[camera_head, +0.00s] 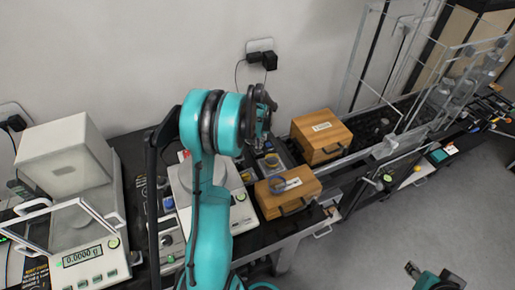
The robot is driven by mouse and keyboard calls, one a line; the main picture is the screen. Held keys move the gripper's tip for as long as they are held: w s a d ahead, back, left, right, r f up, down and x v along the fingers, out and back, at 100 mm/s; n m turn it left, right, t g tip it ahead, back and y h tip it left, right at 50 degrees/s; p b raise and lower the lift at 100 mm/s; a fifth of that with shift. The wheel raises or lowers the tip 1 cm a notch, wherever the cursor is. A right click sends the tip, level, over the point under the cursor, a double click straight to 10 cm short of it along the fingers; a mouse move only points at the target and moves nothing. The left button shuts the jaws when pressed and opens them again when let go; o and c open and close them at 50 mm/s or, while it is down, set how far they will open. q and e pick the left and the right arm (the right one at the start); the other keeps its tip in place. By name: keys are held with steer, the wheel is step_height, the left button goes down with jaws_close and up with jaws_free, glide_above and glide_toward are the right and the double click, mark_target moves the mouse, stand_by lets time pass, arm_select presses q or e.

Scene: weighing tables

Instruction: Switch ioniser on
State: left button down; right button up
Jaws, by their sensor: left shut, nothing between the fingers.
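My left gripper (263,134) is shut and empty at the end of the teal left arm. The gripper and wrist hide part of that area, and I cannot tell whether the fingertips touch anything. A second narrow grey control box (170,237) with knobs stands left of the arm. No label that I can read shows which device is the ioniser. My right gripper (412,269) shows small and dark at the lower right, over the floor; its jaws are unclear.
A balance (88,255) reading 0.0000 g with a glass shield stands at the left. Another white balance (242,213) is partly behind my arm. Two wooden boxes (322,134) (287,192) stand right of the device. Glass-walled racks line the back right. The floor at right is clear.

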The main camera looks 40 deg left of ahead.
mark_target(259, 150)
arm_select(q)
steer(key=shift+f+b, duration=0.8)
steer(key=shift+f, duration=0.2)
stand_by(0.7)
steer(key=shift+r+p, duration=2.35)
steer(key=shift+r, duration=1.2)
